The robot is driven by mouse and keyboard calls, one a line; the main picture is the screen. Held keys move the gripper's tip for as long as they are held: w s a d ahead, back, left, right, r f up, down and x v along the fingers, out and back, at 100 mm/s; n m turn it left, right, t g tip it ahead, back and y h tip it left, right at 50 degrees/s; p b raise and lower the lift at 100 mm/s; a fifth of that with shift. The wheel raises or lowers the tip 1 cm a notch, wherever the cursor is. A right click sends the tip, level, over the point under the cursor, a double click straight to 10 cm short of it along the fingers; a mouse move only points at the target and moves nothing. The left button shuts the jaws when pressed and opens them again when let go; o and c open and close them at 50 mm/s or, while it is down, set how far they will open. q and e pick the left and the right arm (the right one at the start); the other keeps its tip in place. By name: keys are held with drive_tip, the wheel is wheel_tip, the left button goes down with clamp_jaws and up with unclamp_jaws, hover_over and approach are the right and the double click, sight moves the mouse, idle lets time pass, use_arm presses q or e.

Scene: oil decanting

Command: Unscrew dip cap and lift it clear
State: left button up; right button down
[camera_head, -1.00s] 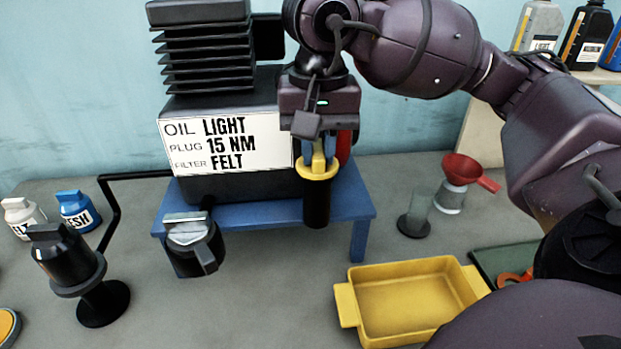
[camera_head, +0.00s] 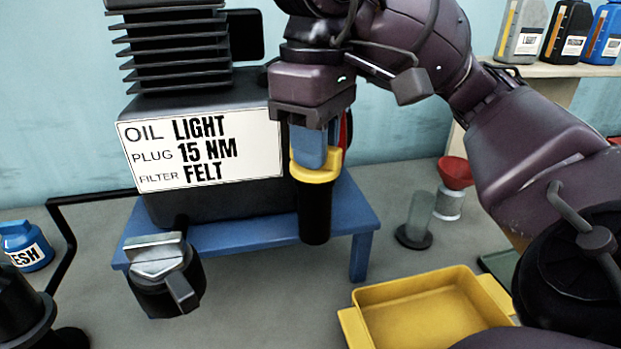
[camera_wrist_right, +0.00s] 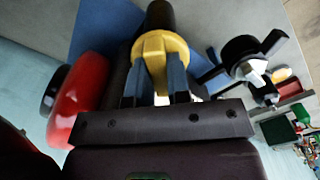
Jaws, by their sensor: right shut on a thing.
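The yellow dip cap (camera_head: 314,172) sits on top of the black upright tube (camera_head: 314,215) at the right end of the machine. My right gripper (camera_head: 313,158) comes down from above, and its blue fingers are shut on the cap. In the right wrist view the yellow cap (camera_wrist_right: 160,55) shows between the two fingers of my right gripper (camera_wrist_right: 160,80), with the black tube (camera_wrist_right: 159,16) beyond it. The cap looks seated on the tube; I see no gap between them.
The labelled machine (camera_head: 215,110) stands on a blue bench (camera_head: 250,235). A yellow tray (camera_head: 425,315) lies at front right. A red funnel (camera_head: 455,172) and a clear cylinder (camera_head: 416,215) stand to the right. A red rounded part (camera_wrist_right: 80,100) is close beside the gripper.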

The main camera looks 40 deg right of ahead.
use_arm(q)
drive_tip(key=shift+w+d+r, duration=0.1)
drive_tip(key=shift+w+d, duration=0.05)
drive_tip(key=shift+w, duration=0.05)
use_arm(e)
drive_tip(key=c, duration=1)
unclamp_jaws()
drive_tip(key=shift+s+r+p, duration=0.1)
drive_tip(key=shift+r+p, duration=0.65)
drive_tip(key=shift+r, duration=1.2)
drive_tip(key=shift+r+p, duration=0.45)
drive_tip(key=shift+r, duration=0.65)
use_arm(q)
drive_tip(key=shift+t, duration=0.5)
drive_tip(key=r, duration=0.1)
drive_tip(key=w+r, duration=0.1)
drive_tip(key=r, duration=0.2)
drive_tip(key=shift+w, duration=0.25)
drive_tip(key=shift+w, duration=0.15)
